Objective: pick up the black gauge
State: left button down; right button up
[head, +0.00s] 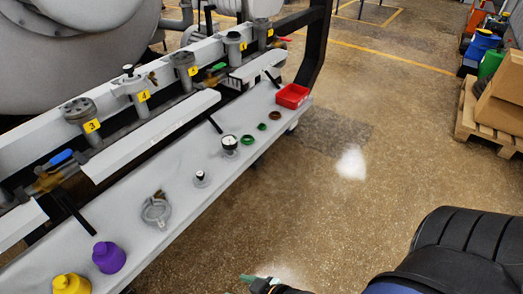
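The black gauge (229,143) has a dark body and a pale round face. It stands on the long white shelf (180,225), near the shelf's front edge, between a small silver fitting (200,178) and a green ring (247,140). No gripper is near it. What seems to be the end of my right gripper (262,284), with a green tip, just shows at the bottom edge, over the floor and apart from the shelf. Its fingers are mostly cut off, so its opening cannot be told. My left gripper is not in view.
Numbered valve ports (142,96) line the pipe behind. The floor (330,200) in front is clear. A loaded pallet (485,130) stands right.

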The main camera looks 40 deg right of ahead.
aim_at(230, 143)
jog(key=z, duration=0.95)
